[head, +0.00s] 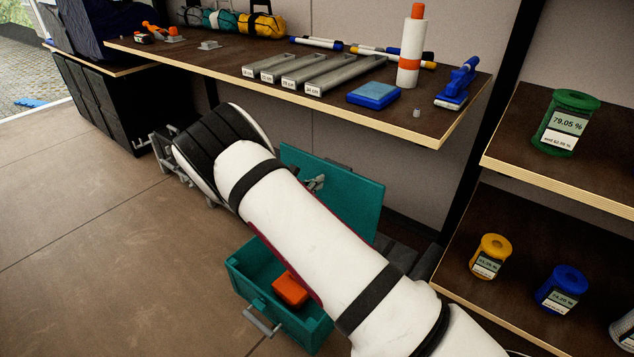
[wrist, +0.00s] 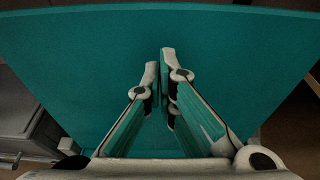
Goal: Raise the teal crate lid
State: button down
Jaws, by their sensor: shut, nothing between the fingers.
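The teal crate (head: 250,277) stands on the floor, with a grey handle (head: 262,322) on its front side. Its teal lid (head: 345,195) stands up steeply at the back, so the crate is open. My arm hides part of the lid and crate. My gripper (wrist: 160,62) is shut and empty in front of the lid, whose teal face (wrist: 90,55) fills most of the wrist view. In the head view, a small part of my gripper shows against the lid. I cannot tell whether the fingertips touch it.
An orange block (head: 290,289) lies inside the crate. A workbench (head: 225,65) with trays and tools overhangs behind the lid. A shelf (head: 520,165) with green, yellow and blue spools stands at the right. The floor (head: 90,230) at left is clear.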

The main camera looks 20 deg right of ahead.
jog(key=r+p+v, duration=0.1)
jog(key=p+v, duration=0.2)
jog(key=v, duration=0.9)
jog(key=s+d+r+m+g+y, duration=0.2)
jog(key=s+d+r+m+g, duration=0.3)
jog(key=s+d+r+m, duration=0.45)
jog(key=s+d+r+m+g+y, duration=0.2)
jog(key=s+d+r+m+g, duration=0.3)
jog(key=s+r, duration=0.7)
jog(key=s+a+r+m+t+y, duration=0.1)
jog(key=s+a+m+y, duration=0.25)
jog(key=s, duration=0.65)
jog(key=s+a+r+m+y, duration=0.2)
jog(key=s+m, duration=0.2)
jog(key=s, duration=0.5)
jog(key=s+a+r+m+t+y, duration=0.1)
jog(key=s+a+m+y, duration=0.2)
jog(key=s, duration=0.7)
notch_tip(320, 180, up, 26)
jog(key=t+p, duration=0.3)
jog(key=p, duration=2.1)
jog(key=shift+w+d+r, duration=0.2)
jog(key=shift+w+d, duration=0.15)
jog(key=shift+d, duration=0.05)
